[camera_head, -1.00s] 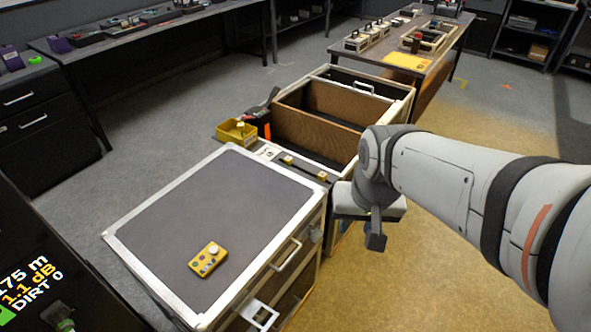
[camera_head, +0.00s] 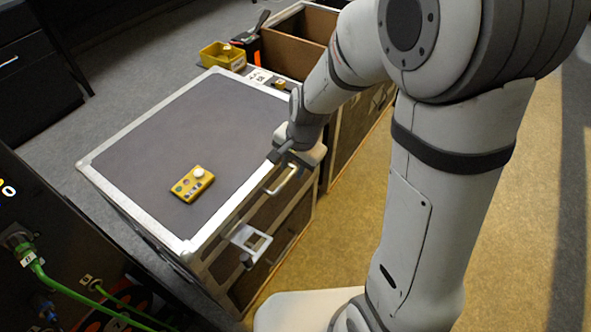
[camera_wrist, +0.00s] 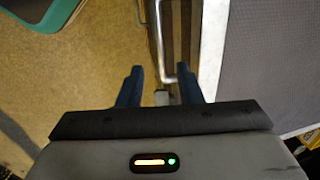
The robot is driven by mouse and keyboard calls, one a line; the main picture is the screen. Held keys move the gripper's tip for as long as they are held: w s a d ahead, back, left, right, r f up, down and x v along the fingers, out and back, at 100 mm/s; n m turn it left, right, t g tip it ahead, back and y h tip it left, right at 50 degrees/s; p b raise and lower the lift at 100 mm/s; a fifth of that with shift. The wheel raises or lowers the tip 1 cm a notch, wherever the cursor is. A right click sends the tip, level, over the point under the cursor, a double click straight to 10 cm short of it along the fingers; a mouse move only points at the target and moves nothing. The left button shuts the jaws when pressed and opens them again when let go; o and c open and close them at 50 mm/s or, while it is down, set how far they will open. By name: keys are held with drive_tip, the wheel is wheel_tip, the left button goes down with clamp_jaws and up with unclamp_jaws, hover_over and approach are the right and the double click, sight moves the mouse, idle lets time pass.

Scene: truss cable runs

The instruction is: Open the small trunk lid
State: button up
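The small trunk (camera_head: 265,255) is a case with a dark grey lid (camera_head: 190,130) edged in silver metal; the lid lies shut. A silver bar handle (camera_head: 283,180) is on its right side. My gripper (camera_head: 281,156) is at the lid's right edge, close to the handle. In the wrist view my gripper (camera_wrist: 159,72) is open, with its two dark blue fingers apart. The handle (camera_wrist: 157,45) shows between and beyond the fingertips there; I cannot tell whether they touch it. The lid (camera_wrist: 275,70) fills the right of that view.
A yellow control box (camera_head: 192,183) with a white knob lies on the lid. A metal latch (camera_head: 250,240) sticks out from the trunk's side. A yellow bin (camera_head: 222,57) and an open crate (camera_head: 297,38) stand behind.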

drive_tip(key=shift+w+a+f, duration=0.1)
drive_tip(key=shift+a+f, duration=0.05)
drive_tip(key=shift+f, duration=0.9)
drive_tip(key=shift+c, duration=0.2)
clamp_jaws()
